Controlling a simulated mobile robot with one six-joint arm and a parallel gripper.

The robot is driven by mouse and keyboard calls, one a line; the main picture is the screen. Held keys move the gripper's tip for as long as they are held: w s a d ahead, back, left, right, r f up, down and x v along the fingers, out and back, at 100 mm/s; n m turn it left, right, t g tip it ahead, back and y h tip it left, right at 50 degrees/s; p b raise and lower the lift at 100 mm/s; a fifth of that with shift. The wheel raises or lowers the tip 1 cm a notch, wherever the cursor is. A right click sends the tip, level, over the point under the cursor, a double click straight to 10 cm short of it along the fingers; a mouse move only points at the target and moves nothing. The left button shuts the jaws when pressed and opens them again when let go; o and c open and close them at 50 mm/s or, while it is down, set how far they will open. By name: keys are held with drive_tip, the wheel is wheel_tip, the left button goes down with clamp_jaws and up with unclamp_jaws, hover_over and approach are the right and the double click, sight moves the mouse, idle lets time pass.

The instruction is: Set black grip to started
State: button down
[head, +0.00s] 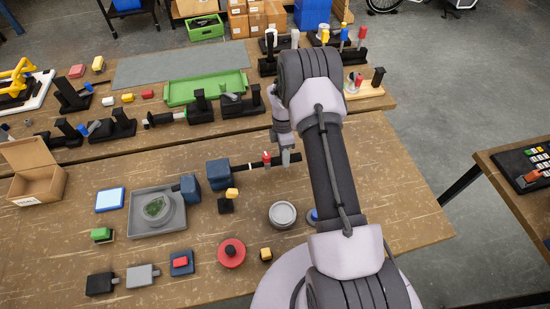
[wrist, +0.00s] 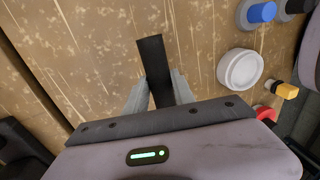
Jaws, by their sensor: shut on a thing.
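The black grip (wrist: 152,58) is a dark flat bar between my two fingertips in the wrist view. My gripper (wrist: 159,92) is shut on it, with one finger on each side. In the head view, my gripper (head: 285,156) is down at the right part of a black bar (head: 292,159). This bar runs right from a dark blue block (head: 218,173) on the front table. A small red piece (head: 266,158) stands beside the bar, left of my fingers. Any "started" mark is not readable, and the grip's near end is hidden by my gripper.
A grey round dish (head: 283,214) stands in front of my gripper, with a blue knob (head: 313,216) near my arm. A red round knob (head: 231,252) and a grey tray (head: 137,222) are further left. A green tray (head: 207,88) lies on the back table.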

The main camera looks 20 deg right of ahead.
drive_tip(key=c, duration=1.4)
unclamp_jaws()
drive_tip(key=shift+d+r, duration=0.1)
drive_tip(key=shift+d, duration=0.05)
drive_tip(key=o, duration=0.3)
drive_tip(key=shift+d, duration=0.15)
drive_tip(key=shift+o, duration=0.2)
drive_tip(key=w+r+p, duration=0.1)
drive_tip(key=w+r, duration=0.2)
drive_tip(key=r, duration=1.4)
drive_tip(key=shift+w+d+p, duration=0.15)
drive_tip(key=shift+d+p, duration=0.05)
drive_tip(key=shift+p, duration=0.15)
